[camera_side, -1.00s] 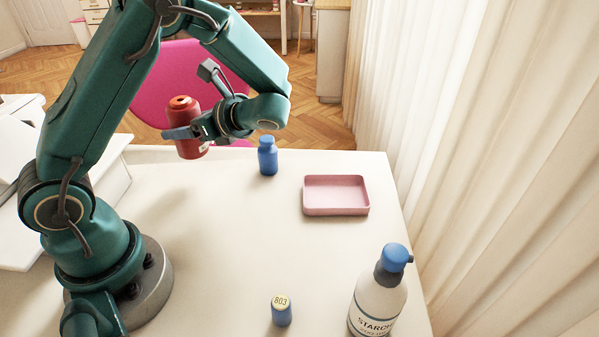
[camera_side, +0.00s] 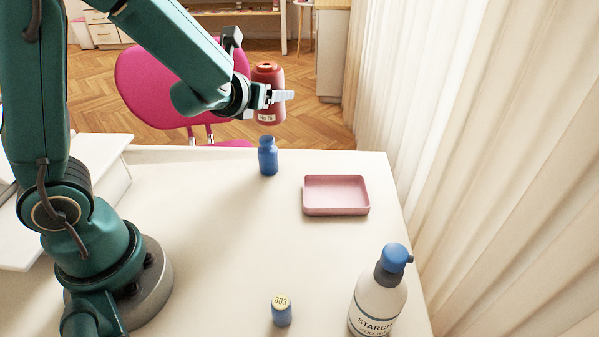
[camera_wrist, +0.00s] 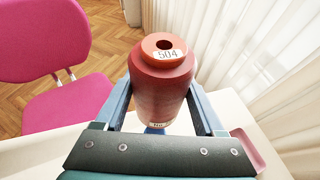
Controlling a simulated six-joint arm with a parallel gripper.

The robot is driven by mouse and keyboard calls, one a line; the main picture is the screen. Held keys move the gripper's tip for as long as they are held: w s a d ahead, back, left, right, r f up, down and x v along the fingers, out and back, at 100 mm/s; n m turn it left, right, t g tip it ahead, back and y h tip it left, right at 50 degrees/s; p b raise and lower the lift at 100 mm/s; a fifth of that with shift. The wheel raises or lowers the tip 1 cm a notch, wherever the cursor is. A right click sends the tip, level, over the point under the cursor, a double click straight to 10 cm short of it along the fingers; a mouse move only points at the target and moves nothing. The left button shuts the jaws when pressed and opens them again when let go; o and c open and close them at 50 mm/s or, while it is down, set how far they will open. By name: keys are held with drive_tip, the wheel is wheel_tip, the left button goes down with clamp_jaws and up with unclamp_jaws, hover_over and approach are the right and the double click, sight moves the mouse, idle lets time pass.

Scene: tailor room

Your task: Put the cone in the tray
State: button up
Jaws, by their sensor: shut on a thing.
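The cone is a red thread cone (camera_side: 267,92) with an orange-red top, held upright in the air above the table's far part. My gripper (camera_side: 274,98) is shut on it. In the wrist view the cone (camera_wrist: 160,85) stands between my two fingers, its top label reading 504. The tray is a shallow pink rectangular tray (camera_side: 336,209) on the table, to the right of and nearer than the cone. It looks empty. In the wrist view only an edge of the tray (camera_wrist: 248,150) shows, at lower right, partly hidden by my gripper.
A blue bottle (camera_side: 268,157) stands on the table below the cone, left of the tray. A small blue spool (camera_side: 281,312) and a starch bottle (camera_side: 379,295) stand near the front. The white table (camera_side: 225,230) is clear in the middle. A pink chair (camera_side: 150,95) and curtains are behind.

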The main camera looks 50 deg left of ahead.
drive_tip(key=s+d+m+t+h, duration=0.1)
drive_tip(key=s+d+m+h, duration=0.15)
drive_tip(key=d+h, duration=0.2)
drive_tip(key=m, duration=0.1)
hover_over(336, 197)
wheel_tip(336, 197, down, 7)
drive_tip(key=shift+f+y, duration=0.25)
drive_tip(key=shift+f, duration=1.7)
drive_tip(key=shift+f, duration=0.2)
drive_tip(key=o, duration=1.5)
drive_tip(key=shift+r, duration=0.1)
